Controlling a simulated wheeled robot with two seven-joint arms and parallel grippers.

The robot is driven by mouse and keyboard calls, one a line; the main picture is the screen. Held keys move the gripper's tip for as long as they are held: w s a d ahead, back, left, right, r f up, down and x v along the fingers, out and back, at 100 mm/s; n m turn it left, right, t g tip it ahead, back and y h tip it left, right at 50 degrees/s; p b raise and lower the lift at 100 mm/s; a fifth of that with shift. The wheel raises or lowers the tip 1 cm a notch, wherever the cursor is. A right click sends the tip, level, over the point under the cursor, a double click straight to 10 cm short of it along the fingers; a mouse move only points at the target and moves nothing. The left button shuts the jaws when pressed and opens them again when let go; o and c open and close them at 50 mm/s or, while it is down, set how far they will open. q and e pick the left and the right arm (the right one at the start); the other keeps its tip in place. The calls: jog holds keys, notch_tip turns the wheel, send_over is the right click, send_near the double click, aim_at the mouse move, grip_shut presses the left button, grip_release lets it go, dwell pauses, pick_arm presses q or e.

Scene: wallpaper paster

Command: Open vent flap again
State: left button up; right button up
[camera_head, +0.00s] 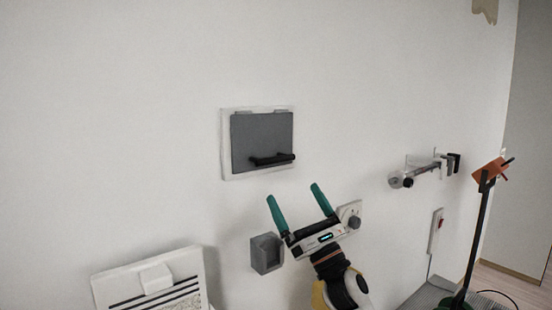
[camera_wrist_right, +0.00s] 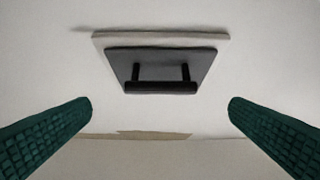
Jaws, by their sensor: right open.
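The vent flap (camera_head: 262,136) is a grey plate in a white frame (camera_head: 225,158) on the wall, with a black bar handle (camera_head: 272,159) near its lower edge. The flap lies flat against its frame and looks closed. In the right wrist view the flap (camera_wrist_right: 160,62) and its handle (camera_wrist_right: 160,87) are ahead, centred between the fingers. My right gripper (camera_head: 295,192) has green fingers spread wide and empty, below the flap and apart from the handle. It also shows in the right wrist view (camera_wrist_right: 160,108). My left gripper is not in view.
A small grey box (camera_head: 266,254) and a white plate with a knob (camera_head: 350,216) are on the wall beside my right gripper. A wall-mounted metal fixture (camera_head: 425,171) and a red switch (camera_head: 436,230) are to the right. A white slotted panel (camera_head: 150,282) stands at lower left. Wall around the flap is clear.

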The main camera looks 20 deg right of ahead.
aim_at(276, 160)
jog(key=p+x, duration=0.3)
jog(key=x, duration=0.6)
jog(key=shift+w+a+r+p, duration=0.1)
jog(key=shift+r+p, duration=0.25)
jog(key=shift+p, duration=0.05)
jog(key=shift+w+a+r, duration=0.2)
jog(key=shift+w+r, duration=0.1)
jog(key=shift+w, duration=0.2)
jog(key=shift+c, duration=0.3)
